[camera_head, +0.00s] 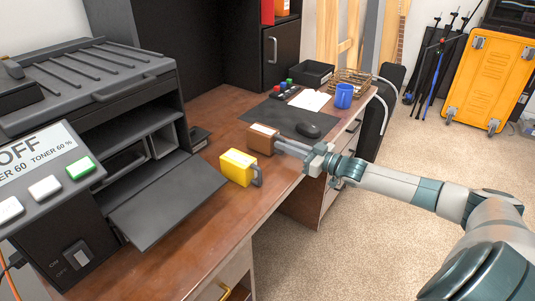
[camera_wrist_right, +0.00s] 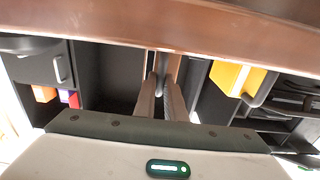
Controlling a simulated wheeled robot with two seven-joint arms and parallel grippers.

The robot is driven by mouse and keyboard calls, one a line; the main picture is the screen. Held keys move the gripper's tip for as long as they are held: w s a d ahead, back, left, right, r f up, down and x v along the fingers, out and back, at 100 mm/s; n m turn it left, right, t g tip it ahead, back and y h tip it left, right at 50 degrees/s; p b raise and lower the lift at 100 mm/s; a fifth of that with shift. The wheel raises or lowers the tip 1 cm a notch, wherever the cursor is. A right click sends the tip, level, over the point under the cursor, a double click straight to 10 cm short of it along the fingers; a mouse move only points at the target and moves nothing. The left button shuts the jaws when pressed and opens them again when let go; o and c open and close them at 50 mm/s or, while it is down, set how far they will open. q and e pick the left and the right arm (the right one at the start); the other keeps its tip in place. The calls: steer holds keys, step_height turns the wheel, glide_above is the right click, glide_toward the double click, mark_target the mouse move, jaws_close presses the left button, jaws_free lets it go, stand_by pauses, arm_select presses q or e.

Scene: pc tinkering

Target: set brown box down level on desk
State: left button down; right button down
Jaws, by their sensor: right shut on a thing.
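In the right wrist view the gripper's fingers (camera_wrist_right: 161,85) point away from the camera, and the box is hard to make out there. My left gripper is not in view.
A yellow box (camera_head: 238,167) with a grey handle stands just left of the brown box. A dark mat (camera_head: 280,119) with a mouse (camera_head: 308,130) lies behind. The printer (camera_head: 85,110) with its open tray (camera_head: 167,200) fills the left. A blue mug (camera_head: 344,95) stands farther back.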

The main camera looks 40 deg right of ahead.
steer(key=shift+f+b, duration=0.35)
steer(key=shift+f, duration=0.35)
stand_by(0.6)
steer(key=c, duration=1.7)
jaws_free()
steer(key=shift+c, duration=0.2)
steer(key=shift+s, duration=0.1)
steer(key=p+v, duration=0.3)
steer(key=v, duration=0.1)
steer(key=shift+r, duration=0.1)
steer(key=shift+p+v, duration=0.8)
steer(key=shift+v, duration=0.1)
steer(key=shift+s+d, duration=0.1)
steer(key=shift+s, duration=0.05)
